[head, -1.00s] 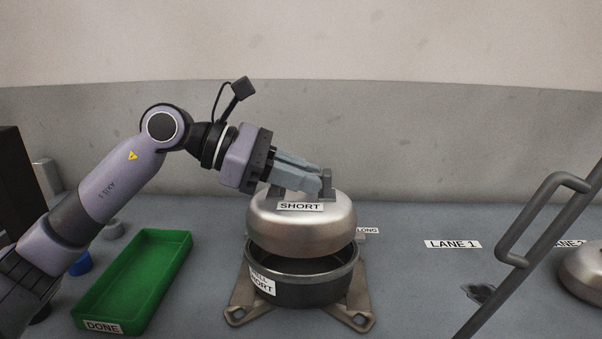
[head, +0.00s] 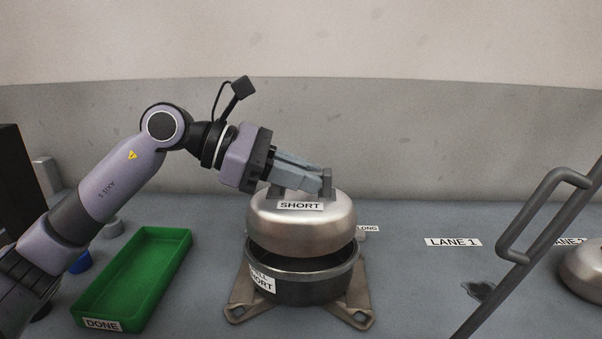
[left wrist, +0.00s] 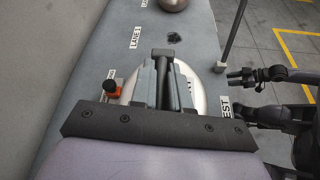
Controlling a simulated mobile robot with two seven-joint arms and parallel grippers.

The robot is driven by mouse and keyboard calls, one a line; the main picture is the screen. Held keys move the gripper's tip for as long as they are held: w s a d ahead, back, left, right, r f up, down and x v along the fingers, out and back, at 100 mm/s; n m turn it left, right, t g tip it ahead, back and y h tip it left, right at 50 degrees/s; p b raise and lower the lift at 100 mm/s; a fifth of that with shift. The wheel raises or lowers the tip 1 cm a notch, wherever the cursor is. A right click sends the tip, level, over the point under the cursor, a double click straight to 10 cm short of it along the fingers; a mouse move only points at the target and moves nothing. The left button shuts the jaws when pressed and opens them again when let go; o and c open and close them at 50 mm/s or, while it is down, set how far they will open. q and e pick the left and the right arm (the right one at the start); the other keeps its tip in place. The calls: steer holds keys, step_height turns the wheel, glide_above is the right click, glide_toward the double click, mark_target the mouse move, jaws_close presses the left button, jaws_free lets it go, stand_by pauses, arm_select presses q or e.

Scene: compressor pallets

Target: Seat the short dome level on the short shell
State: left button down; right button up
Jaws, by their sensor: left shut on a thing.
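The short dome (head: 302,228) is a silver rounded cap with a SHORT label. My left gripper (head: 326,183) is shut on the handle at its top. The short shell (head: 318,290) is a dark round pot below, its label partly covered. The dome hangs over the shell's opening, looking about level. Dark interior shows between the dome's lower edge and the shell's front rim; contact at the back is hidden. In the left wrist view the gripper (left wrist: 163,65) covers the middle of the dome (left wrist: 198,92).
The shell stands on a brown footed base (head: 240,308). An empty green DONE tray (head: 92,302) lies left. A grey tubular rail (head: 522,236) crosses at right, before another silver dome (head: 584,268). A dark stain (head: 481,290) marks the bench, otherwise clear around the LANE 1 label (head: 453,242).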

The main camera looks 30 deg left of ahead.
mark_target(301, 194)
arm_select(q)
steer(key=shift+f, duration=0.15)
steer(key=shift+f+b, duration=0.35)
steer(key=shift+b, duration=0.1)
steer(key=shift+f+b, duration=0.8)
steer(key=shift+f, duration=0.05)
stand_by(0.8)
steer(key=c, duration=1)
jaws_free()
steer(key=shift+c, duration=0.2)
steer(key=shift+f, duration=0.25)
steer(key=b+v, duration=0.1)
steer(key=v, duration=0.5)
steer(key=shift+s+a+r, duration=0.25)
steer(key=shift+a+r, duration=0.1)
steer(key=shift+a, duration=0.1)
